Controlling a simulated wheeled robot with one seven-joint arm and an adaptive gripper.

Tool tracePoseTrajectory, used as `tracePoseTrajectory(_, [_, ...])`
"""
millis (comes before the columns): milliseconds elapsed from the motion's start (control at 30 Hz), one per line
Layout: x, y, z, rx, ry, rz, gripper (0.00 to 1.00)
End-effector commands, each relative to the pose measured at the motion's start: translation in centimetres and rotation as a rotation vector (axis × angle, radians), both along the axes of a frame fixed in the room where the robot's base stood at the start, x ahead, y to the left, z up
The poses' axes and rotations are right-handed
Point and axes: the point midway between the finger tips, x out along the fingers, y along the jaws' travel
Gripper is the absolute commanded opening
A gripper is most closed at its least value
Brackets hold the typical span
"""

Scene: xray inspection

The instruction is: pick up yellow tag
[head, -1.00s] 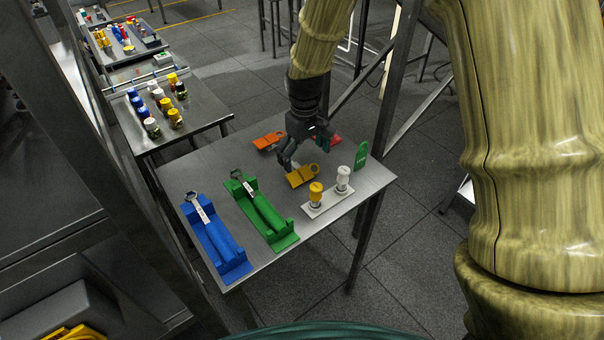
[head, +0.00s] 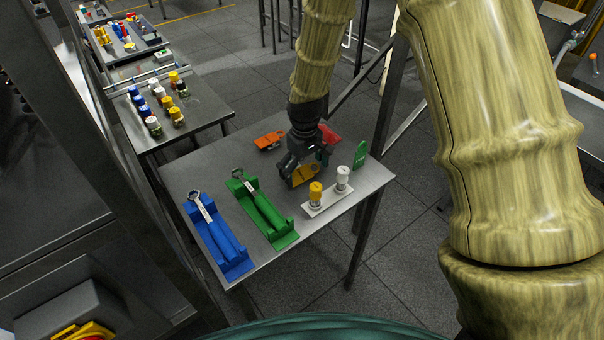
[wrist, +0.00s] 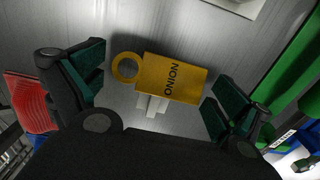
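The yellow tag (head: 303,174) lies on the metal table (head: 200,165) and has a ring at one end. In the wrist view the yellow tag (wrist: 172,80) shows dark lettering, "NOINO" as it appears, and sits between my spread fingers. My gripper (head: 303,170) is over the tag in the head view and partly hides it. My gripper (wrist: 155,95) is open in the wrist view, with clear gaps between both green finger pads and the tag. I cannot tell how far the fingertips are above the table.
An orange tag (head: 269,140) and a red tag (head: 330,134) lie behind. A green upright tag (head: 360,155) stands at right. A white holder (head: 328,202) with yellow- and white-topped pieces stands close in front. Green (head: 265,215) and blue (head: 220,238) trays lie left.

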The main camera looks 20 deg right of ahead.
Motion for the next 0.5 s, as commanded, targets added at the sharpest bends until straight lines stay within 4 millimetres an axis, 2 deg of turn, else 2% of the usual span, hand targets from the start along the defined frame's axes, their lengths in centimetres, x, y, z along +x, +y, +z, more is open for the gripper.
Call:
tracePoseTrajectory(33, [0.0, 0.0, 0.0, 0.0, 0.0, 0.0, 0.91])
tracePoseTrajectory(100, [0.0, 0.01, 0.01, 0.0, 0.0, 0.0, 0.79])
tracePoseTrajectory(133, [0.0, 0.01, 0.01, 0.0, 0.0, 0.0, 0.76])
tracePoseTrajectory(500, [0.01, 0.0, 0.07, 0.0, 0.0, 0.0, 0.75])
